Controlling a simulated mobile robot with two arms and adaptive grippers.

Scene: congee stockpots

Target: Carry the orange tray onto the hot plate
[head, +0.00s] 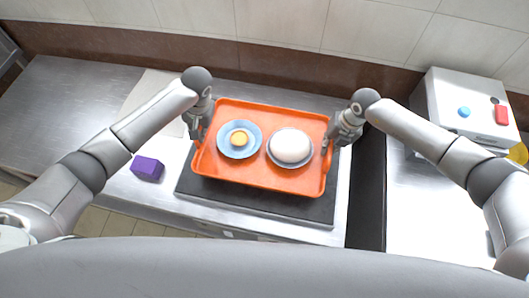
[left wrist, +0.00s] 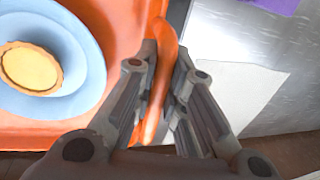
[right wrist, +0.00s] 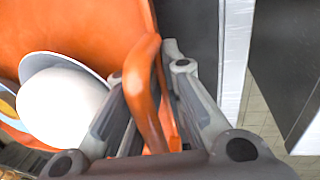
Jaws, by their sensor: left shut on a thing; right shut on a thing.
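The orange tray (head: 262,180) is level over the dark hot plate (head: 308,208), whose front and right edges show beyond it. I cannot tell whether the tray touches it or hangs just above. On the tray are a blue plate with a small yellow tart (head: 239,139) and a bowl with a white bun (head: 291,146). My left gripper (head: 199,131) is shut on the tray's left handle, which also shows in the left wrist view (left wrist: 160,80). My right gripper (head: 331,140) is shut on the right handle, also seen in the right wrist view (right wrist: 146,85).
A purple block (head: 147,168) lies on the steel counter left of the hot plate. A pale sheet (head: 150,92) lies behind it. A dark gap (head: 368,190) runs right of the counter. A steel box with a blue and a red button (head: 462,90) stands at right.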

